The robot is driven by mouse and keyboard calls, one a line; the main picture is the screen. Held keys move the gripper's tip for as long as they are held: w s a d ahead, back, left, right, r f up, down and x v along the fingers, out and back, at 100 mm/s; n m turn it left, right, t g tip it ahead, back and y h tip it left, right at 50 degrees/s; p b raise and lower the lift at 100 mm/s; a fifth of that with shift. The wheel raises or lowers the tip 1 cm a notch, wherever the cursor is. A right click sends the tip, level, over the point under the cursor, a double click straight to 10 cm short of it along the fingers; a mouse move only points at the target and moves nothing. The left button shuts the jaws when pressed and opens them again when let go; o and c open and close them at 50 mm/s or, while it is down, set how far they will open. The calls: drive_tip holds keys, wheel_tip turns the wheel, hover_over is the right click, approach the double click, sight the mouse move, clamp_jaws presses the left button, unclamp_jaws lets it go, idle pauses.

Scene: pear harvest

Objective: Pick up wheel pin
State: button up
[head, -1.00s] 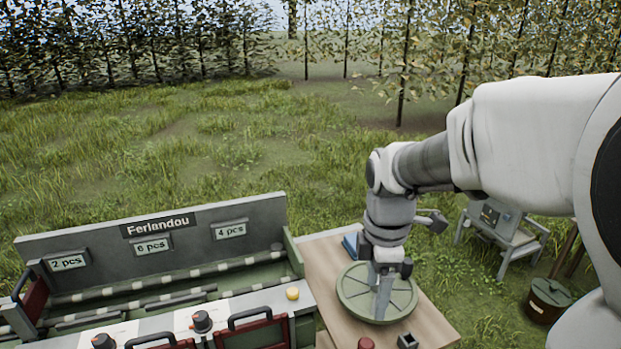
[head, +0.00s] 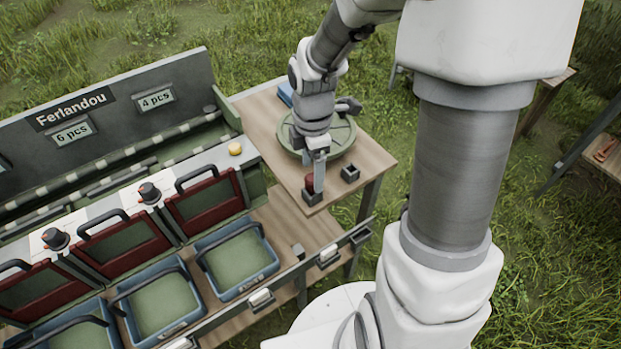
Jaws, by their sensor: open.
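A small red piece in a dark square holder, which looks like the wheel pin (head: 309,184), stands near the front corner of the wooden side table (head: 374,162). My gripper (head: 319,172) points down just above and behind it, in front of the round green wheel (head: 342,142). One pale finger partly overlaps the red piece in the picture. I cannot tell whether they touch. The gripper is open and nothing is seen held in it. My gripper and wrist hide part of the wheel.
A second dark square holder (head: 350,173) stands right of the red piece. A blue object (head: 285,94) lies behind the wheel. Left is the green sorting bench with a yellow ball (head: 235,149), red-framed flaps and blue crates (head: 271,270). Grass lies beyond.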

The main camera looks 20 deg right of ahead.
sight(312, 177)
drive_tip(key=f, duration=0.5)
drive_tip(key=shift+w+d+b, duration=0.1)
drive_tip(key=shift+w+b, duration=0.2)
drive_tip(key=shift+b, duration=0.05)
clamp_jaws()
